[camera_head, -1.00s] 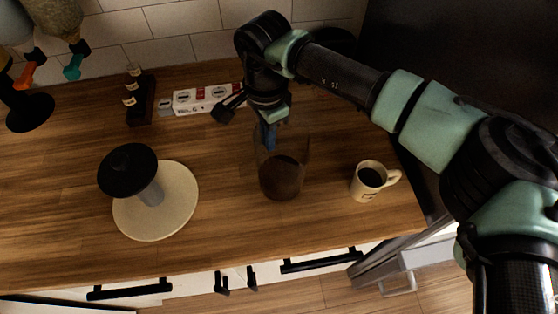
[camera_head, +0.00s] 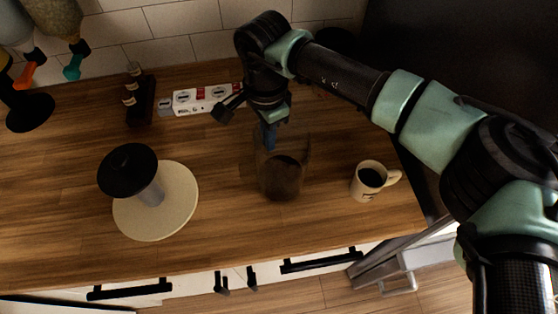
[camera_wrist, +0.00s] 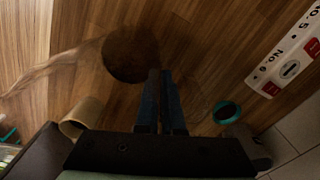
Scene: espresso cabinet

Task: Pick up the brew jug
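The brew jug (camera_head: 282,181) is a clear vessel with dark brown liquid low in it, standing upright on the wooden counter. Its dark liquid (camera_wrist: 130,53) shows as a round patch in the wrist view; the clear walls are hard to make out. My gripper (camera_head: 269,143) points down at the jug's upper back-left side. Its two blue fingers (camera_wrist: 160,80) are close together with only a thin gap, beside the dark patch. They appear shut on the jug's thin wall, though the contact itself is too dark to see clearly.
A cream mug (camera_head: 364,190) of dark drink stands right of the jug. A round pale board (camera_head: 180,214) with a black-topped stand (camera_head: 128,169) is at left. The front counter is clear.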

